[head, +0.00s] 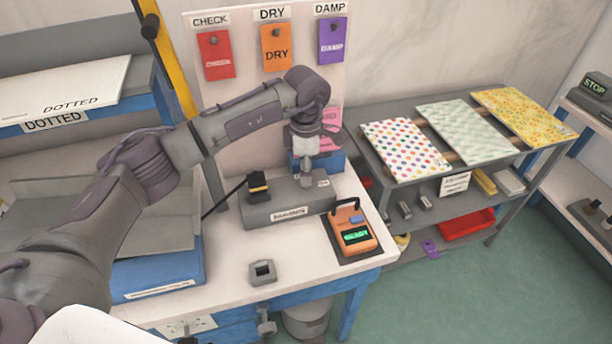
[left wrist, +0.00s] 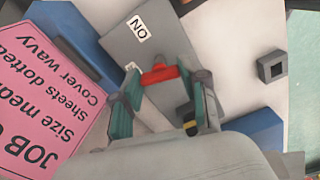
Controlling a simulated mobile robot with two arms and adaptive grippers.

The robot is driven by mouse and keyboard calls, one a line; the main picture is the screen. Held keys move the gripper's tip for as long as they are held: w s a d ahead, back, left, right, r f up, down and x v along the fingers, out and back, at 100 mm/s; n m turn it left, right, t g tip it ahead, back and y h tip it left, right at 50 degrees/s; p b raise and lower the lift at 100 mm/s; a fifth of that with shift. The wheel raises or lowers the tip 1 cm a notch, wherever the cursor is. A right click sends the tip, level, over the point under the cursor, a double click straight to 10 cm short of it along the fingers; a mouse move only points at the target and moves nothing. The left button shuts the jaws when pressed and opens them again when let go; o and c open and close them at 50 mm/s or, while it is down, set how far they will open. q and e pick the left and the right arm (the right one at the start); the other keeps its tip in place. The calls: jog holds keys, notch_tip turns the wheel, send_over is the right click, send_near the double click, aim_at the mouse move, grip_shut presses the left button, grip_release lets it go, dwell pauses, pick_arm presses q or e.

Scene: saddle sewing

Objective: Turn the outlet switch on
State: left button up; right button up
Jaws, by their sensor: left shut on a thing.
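The grey outlet box (head: 290,207) lies on the white worktable with a black and yellow plug (head: 257,186) at its left end. In the left wrist view the outlet box (left wrist: 150,50) shows an ON label (left wrist: 138,27) beyond the red switch (left wrist: 158,75). My left gripper (head: 306,181) points down at the right part of the box. In the left wrist view its fingertips (left wrist: 160,92) are at either side of the red switch, shut on it. The gripper hides the switch in the head view. My right gripper is not in view.
An orange meter (head: 354,238) with a lit green display stands right of the box. A small grey square piece (head: 262,271) lies in front. A pink job card (left wrist: 50,90) and a board with CHECK, DRY and DAMP tags (head: 240,90) stand behind. The front of the table is mostly clear.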

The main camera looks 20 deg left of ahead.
pick_arm(q)
jog(key=m+b, duration=0.1)
jog(key=m, duration=0.1)
jog(key=m+b, duration=0.1)
jog(key=b, duration=0.1)
jog(key=shift+f+m, duration=0.2)
jog(key=shift+m, duration=0.2)
jog(key=m+b, duration=0.3)
jog(key=shift+m, duration=0.3)
jog(key=m+b, duration=0.2)
jog(key=m, duration=0.1)
jog(key=shift+r+m, duration=0.1)
jog(key=shift+m, duration=0.2)
jog(key=shift+r+m+b, duration=0.1)
jog(key=shift+m+b, duration=0.45)
jog(key=shift+m, duration=1.25)
jog(key=o, duration=1.1)
jog(key=shift+o, duration=0.2)
notch_tip(320, 180, up, 12)
